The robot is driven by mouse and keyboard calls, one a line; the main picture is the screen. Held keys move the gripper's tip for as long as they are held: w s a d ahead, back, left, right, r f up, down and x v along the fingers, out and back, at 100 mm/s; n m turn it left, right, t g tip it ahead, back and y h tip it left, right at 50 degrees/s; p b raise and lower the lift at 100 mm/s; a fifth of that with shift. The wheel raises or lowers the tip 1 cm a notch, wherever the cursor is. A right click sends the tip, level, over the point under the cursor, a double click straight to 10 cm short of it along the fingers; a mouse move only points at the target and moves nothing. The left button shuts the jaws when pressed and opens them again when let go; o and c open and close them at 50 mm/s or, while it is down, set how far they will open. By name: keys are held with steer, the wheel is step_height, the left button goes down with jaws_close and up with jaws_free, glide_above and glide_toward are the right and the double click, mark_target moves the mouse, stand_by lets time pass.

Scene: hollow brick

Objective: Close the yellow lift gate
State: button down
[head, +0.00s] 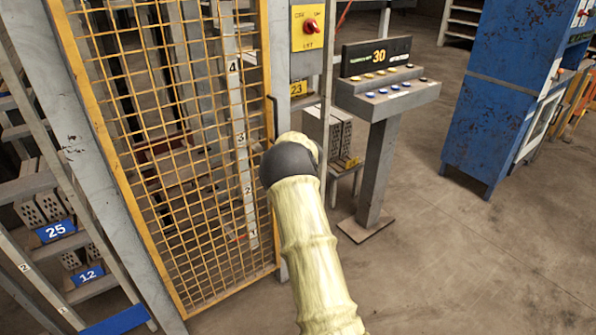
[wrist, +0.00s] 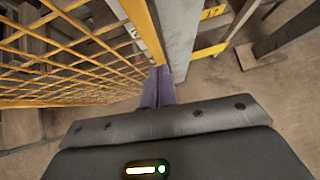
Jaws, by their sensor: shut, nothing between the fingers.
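The yellow lift gate (head: 117,150) is a tall mesh panel in a yellow frame, on the left of the head view. Its right edge stands close to the grey post; I cannot tell whether it is fully shut. A black handle (head: 272,116) is on that edge. In the wrist view the gate's yellow edge (wrist: 135,14) is at the upper left, close to the grey post (wrist: 177,35). My gripper (wrist: 158,78) has purple fingers together, with nothing seen between them, close to the gate's edge; contact is unclear. In the head view my arm hides it.
A yellow switch box (head: 308,28) with a red knob is on the post. A grey control console (head: 388,95) stands right of the gate, with hollow bricks beside it. A blue cabinet (head: 510,90) is farther right. Brick shelves (head: 60,215) are at left. The floor at lower right is clear.

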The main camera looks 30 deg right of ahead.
steer(key=v, duration=0.7)
steer(key=shift+d, duration=0.4)
steer(key=shift+s+r, duration=0.1)
